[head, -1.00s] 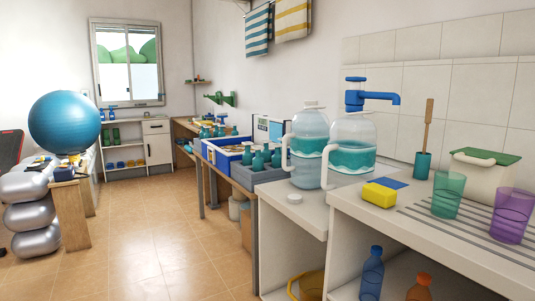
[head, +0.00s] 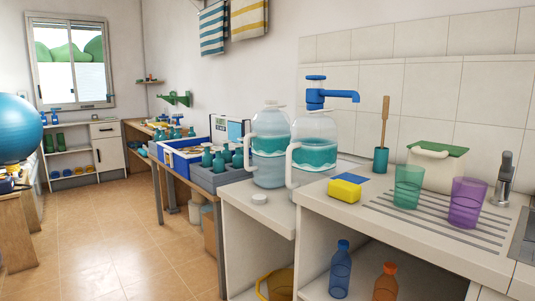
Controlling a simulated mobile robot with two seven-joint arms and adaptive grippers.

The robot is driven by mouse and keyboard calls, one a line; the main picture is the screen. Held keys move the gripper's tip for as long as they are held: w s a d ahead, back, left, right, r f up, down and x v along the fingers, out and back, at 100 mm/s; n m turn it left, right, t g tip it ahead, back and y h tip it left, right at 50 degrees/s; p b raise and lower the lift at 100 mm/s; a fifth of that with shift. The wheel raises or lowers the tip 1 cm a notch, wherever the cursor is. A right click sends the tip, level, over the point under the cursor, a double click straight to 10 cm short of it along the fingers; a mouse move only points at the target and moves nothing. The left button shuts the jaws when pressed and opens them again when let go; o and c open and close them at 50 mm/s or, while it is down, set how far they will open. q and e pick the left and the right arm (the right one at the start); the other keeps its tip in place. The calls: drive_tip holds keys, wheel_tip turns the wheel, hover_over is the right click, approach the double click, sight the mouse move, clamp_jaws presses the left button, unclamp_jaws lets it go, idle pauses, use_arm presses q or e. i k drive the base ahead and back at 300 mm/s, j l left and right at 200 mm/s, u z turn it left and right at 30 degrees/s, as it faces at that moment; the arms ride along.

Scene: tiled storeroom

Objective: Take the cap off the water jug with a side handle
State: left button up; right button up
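Two clear water jugs stand side by side on the counter, each partly filled with teal-tinted water. The rear left jug (head: 269,172) has a pale side handle (head: 247,146) and a pale cap (head: 272,103) on its neck. The front right jug (head: 314,152) has a white side handle (head: 291,166) on its left and partly overlaps the other jug. A blue tap (head: 316,92) shows at its top; I cannot tell whether it is fixed to the jug. Neither of my grippers is in view.
A yellow sponge (head: 344,191), a green cup (head: 408,187) and a purple cup (head: 467,203) stand on the right counter (head: 420,240). Bottles (head: 340,270) stand on the shelf below. Crates and bottles fill the table behind. The tiled floor (head: 110,240) at left is open.

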sight(270, 135)
drive_tip(key=i+j+z, duration=0.1)
drive_tip(key=z, duration=0.4)
drive_tip(key=j+z, duration=0.15)
drive_tip(key=z, duration=0.3)
drive_tip(key=i+j+z, duration=0.2)
drive_tip(key=j, duration=0.15)
drive_tip(key=j+z, duration=0.25)
drive_tip(key=i+j+z, duration=0.2)
drive_tip(key=j, duration=0.25)
drive_tip(key=j+z, duration=0.3)
drive_tip(key=j, duration=1.95)
drive_tip(key=k+j+z, duration=0.15)
drive_tip(key=j, duration=1)
drive_tip(key=i, duration=0.05)
